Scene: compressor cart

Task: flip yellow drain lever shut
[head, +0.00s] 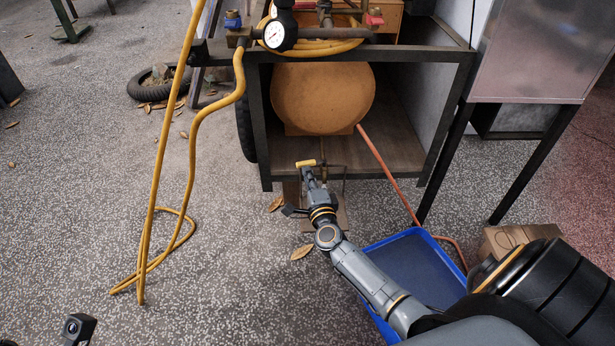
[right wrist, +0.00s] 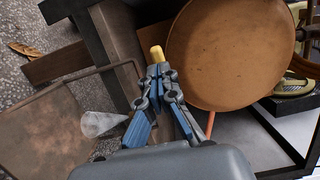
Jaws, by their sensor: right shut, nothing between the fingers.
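The yellow drain lever (head: 306,163) shows as a short yellow bar below the round orange-brown tank (head: 322,98). In the right wrist view the lever (right wrist: 157,52) stands just beyond my fingertips, beside the tank's rim. My right gripper (head: 307,172) is shut and empty, its tips pointing at the lever from the near side. In the right wrist view my right gripper (right wrist: 160,71) has its tips close together at the lever's near end. I cannot tell whether they touch it. The valve under the lever is mostly hidden by the gripper. My left gripper is out of view.
The dark cart frame (head: 453,110) surrounds the tank. A yellow hose (head: 155,180) hangs at the left. A blue tray (head: 420,262) and a cardboard box (head: 500,240) lie at the right. A clear plastic object (right wrist: 100,124) is near the gripper. Floor at left is mostly free.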

